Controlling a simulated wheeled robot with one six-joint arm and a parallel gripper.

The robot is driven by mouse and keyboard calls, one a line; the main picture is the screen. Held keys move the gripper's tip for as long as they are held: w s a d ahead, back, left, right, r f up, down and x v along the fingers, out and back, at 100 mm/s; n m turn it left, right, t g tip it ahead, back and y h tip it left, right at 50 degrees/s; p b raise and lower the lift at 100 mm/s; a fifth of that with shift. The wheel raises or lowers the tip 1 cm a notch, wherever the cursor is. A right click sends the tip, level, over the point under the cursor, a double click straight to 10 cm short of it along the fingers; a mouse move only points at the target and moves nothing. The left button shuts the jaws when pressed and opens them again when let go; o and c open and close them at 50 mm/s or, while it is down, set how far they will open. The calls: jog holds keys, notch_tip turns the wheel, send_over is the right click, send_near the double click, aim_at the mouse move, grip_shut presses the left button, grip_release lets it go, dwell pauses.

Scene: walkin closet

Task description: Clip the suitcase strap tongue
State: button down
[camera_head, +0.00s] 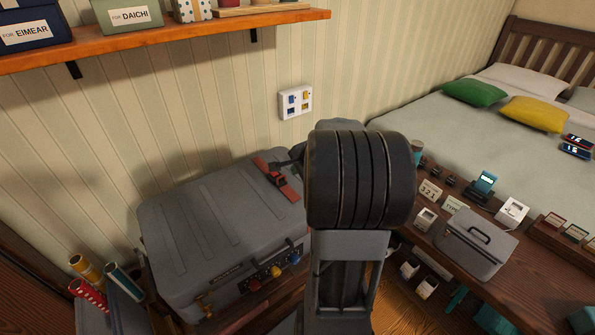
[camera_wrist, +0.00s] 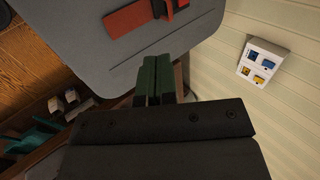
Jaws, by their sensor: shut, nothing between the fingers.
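A grey suitcase (camera_head: 190,230) lies flat by the striped wall, its lid closed; its lid also shows in the wrist view (camera_wrist: 90,50). A red strap with its buckle (camera_head: 277,180) lies across the lid near the right end. In the wrist view the red strap (camera_wrist: 128,19) lies just beyond my fingertips, with a raised red buckle part at its right. My gripper (camera_wrist: 157,62) is shut and empty, its dark green fingers together at the suitcase's edge. In the head view my arm hides most of the gripper. The strap tongue cannot be told apart clearly.
A white switch panel (camera_head: 295,102) is on the wall behind the suitcase. A wooden shelf (camera_head: 160,36) with boxes hangs above. Rolled tubes (camera_head: 88,270) stand at left. A low bench (camera_head: 540,262) at right holds a grey case (camera_head: 475,245) and small items, before a bed (camera_head: 440,125).

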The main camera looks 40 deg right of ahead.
aim_at(282, 176)
jog(key=x, duration=0.5)
jog(key=b+x, duration=0.1)
jog(key=x, duration=0.3)
jog(key=shift+w, duration=0.55)
jog(key=shift+w+f, duration=0.4)
jog(key=shift+w, duration=0.2)
jog(key=shift+w, duration=0.1)
jog(key=shift+w, duration=0.55)
jog(key=shift+f, duration=0.15)
